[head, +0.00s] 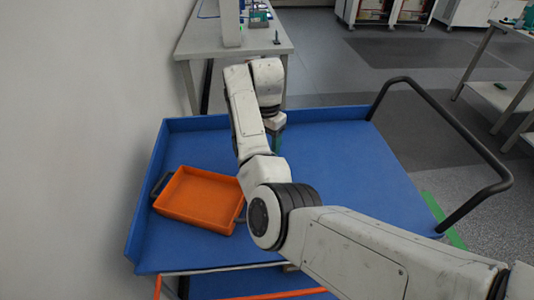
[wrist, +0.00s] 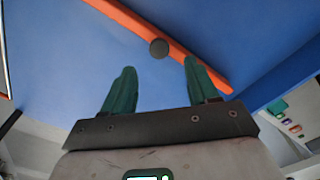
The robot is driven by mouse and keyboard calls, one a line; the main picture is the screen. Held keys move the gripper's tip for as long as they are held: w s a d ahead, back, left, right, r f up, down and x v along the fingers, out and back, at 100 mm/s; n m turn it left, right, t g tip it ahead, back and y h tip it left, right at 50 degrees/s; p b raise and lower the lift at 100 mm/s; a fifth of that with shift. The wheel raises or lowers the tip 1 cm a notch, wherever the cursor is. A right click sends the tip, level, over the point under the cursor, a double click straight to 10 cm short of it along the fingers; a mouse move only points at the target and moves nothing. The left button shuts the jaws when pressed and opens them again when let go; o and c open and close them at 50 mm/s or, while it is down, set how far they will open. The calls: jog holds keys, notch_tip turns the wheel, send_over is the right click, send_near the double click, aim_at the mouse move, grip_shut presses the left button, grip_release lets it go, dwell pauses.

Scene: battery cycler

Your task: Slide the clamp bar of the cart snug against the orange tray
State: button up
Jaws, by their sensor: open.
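The orange tray (head: 197,199) lies on the left part of the blue cart deck (head: 345,165), with dark handles at its ends. In the wrist view an orange bar (wrist: 128,22) with a round black knob (wrist: 159,48) crosses the blue deck diagonally; it looks like the clamp bar. My arm hides it in the head view. My gripper (wrist: 160,72) has green fingers spread apart, with the knob just beyond and between the tips. Nothing is held. In the head view my gripper (head: 277,140) is over the deck's far part, right of the tray, mostly hidden by my arm.
The cart has raised blue walls at its left and back, and a black push handle (head: 482,207) at the right. A white wall stands close on the left. A grey table (head: 190,42) is behind the cart. The deck's right part is clear.

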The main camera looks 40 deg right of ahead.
jog(key=shift+r, duration=2.05)
jog(key=shift+s, duration=0.1)
